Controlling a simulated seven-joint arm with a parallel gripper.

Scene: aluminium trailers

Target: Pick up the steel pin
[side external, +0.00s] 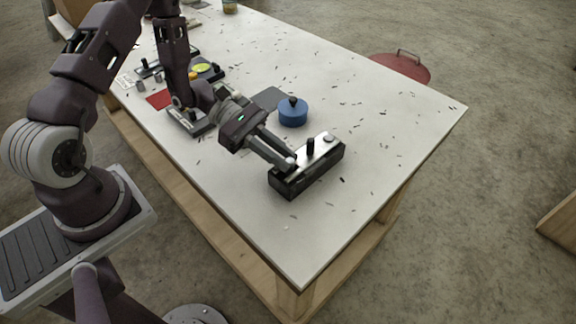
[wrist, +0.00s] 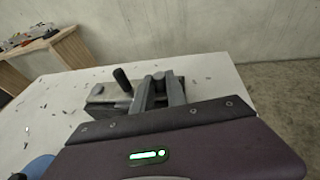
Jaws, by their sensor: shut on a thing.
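My gripper (side external: 291,164) reaches down to the near left end of a black block with a bright metal top plate (side external: 322,150). In the wrist view the fingers (wrist: 160,88) are closed together over the block (wrist: 104,98). A small grey rounded end, which looks like the steel pin (wrist: 158,76), shows between them. The fingers hide most of it, and I cannot tell whether it is still seated in the block. A black upright knob (side external: 310,147) stands on the plate beside the fingers; it also shows in the wrist view (wrist: 122,79).
A blue round container (side external: 293,113) with a black knob stands behind the block. A dark grey flat piece (side external: 268,98) and a red square (side external: 160,99) lie farther back. Dark shavings litter the white table (side external: 385,130). The table's right corner is otherwise clear.

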